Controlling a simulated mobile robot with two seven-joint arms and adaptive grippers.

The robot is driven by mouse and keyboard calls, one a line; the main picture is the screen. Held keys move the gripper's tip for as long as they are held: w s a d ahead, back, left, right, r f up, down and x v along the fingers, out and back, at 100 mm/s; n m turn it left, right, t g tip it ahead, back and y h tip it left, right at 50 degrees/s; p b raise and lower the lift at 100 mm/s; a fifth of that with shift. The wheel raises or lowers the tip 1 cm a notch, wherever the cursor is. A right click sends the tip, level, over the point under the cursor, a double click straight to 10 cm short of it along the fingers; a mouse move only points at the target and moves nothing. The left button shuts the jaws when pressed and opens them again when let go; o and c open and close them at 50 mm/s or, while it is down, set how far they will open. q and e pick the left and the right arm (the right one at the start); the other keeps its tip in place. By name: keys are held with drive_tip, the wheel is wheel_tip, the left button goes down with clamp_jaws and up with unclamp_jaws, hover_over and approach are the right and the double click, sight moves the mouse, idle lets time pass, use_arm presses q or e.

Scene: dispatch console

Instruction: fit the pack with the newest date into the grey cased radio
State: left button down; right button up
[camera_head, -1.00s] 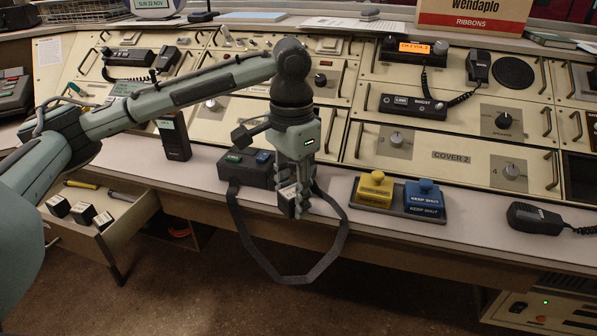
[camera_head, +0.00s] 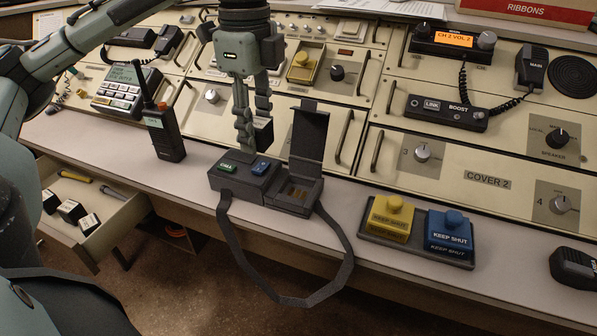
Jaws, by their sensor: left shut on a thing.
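The grey cased radio (camera_head: 237,183) stands on the desk ledge with a green CALL button and a blue button on top, and its strap hangs over the edge. Its lid (camera_head: 309,138) stands open and upright above the compartment (camera_head: 297,193), which looks empty with brassy contacts inside. My left gripper (camera_head: 252,130) points down behind and above the radio, shut on a dark pack (camera_head: 263,134). The pack is partly hidden by the fingers, and its date cannot be read. Several packs (camera_head: 71,211) with white labels lie in the open drawer, too small to read. My right gripper is not in view.
A handheld radio (camera_head: 163,135) with an antenna stands left of the cased radio. Yellow (camera_head: 390,219) and blue (camera_head: 448,235) KEEP SHUT blocks sit in a tray to the right. The drawer (camera_head: 113,232) juts out at lower left.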

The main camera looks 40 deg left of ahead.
use_arm(q)
drive_tip(key=w+d+f, duration=0.1)
drive_tip(key=d, duration=0.1)
drive_tip(key=w+d+f, duration=0.1)
drive_tip(key=d, duration=0.1)
drive_tip(key=d+f, duration=0.1)
drive_tip(key=f, duration=0.1)
drive_tip(key=shift+w+d, duration=0.4)
drive_tip(key=shift+f, duration=0.3)
wheel_tip(320, 180, down, 3)
drive_tip(key=shift+f+b, duration=0.1)
drive_tip(key=shift+b, duration=0.35)
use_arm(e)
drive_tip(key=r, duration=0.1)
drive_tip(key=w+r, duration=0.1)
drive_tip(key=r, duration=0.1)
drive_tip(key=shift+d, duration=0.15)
use_arm(q)
drive_tip(key=shift+f, duration=0.1)
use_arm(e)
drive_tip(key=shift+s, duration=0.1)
